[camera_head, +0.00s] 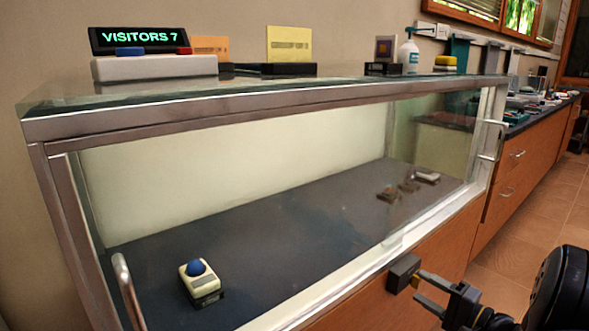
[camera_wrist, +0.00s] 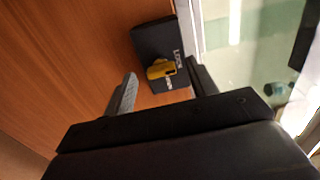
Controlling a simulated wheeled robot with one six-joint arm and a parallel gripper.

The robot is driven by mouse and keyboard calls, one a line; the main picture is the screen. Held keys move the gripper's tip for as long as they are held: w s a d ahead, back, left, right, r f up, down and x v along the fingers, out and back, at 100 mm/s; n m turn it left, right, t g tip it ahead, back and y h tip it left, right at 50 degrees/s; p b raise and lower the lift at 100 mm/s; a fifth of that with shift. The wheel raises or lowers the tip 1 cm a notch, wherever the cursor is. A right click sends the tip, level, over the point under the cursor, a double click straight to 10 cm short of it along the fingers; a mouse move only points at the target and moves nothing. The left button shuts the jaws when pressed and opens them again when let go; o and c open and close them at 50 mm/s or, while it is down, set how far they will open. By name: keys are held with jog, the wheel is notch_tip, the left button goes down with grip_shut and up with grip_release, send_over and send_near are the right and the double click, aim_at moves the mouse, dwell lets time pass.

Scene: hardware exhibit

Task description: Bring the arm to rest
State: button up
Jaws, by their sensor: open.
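My gripper (camera_head: 432,292) is at the lower right in the head view, in front of the display case's wooden front. It is open, and its two fingers (camera_wrist: 160,86) show apart in the wrist view. A dark lock box (camera_head: 403,273) is fixed on the case front just beyond the fingertips. In the wrist view the lock box (camera_wrist: 153,42) bears a yellow turning piece (camera_wrist: 161,69), seen between the fingers. I see no contact between the fingers and the yellow piece, though the depth is hard to tell.
The glass display case (camera_head: 190,119) holds a cream block with a blue knob (camera_head: 197,268) and several small items at the far end. A visitors sign (camera_head: 139,38) and a spray bottle (camera_head: 408,53) stand on top. Open tiled floor (camera_head: 520,258) lies at right.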

jog(key=shift+w+a, duration=0.4)
jog(key=shift+w, duration=0.2)
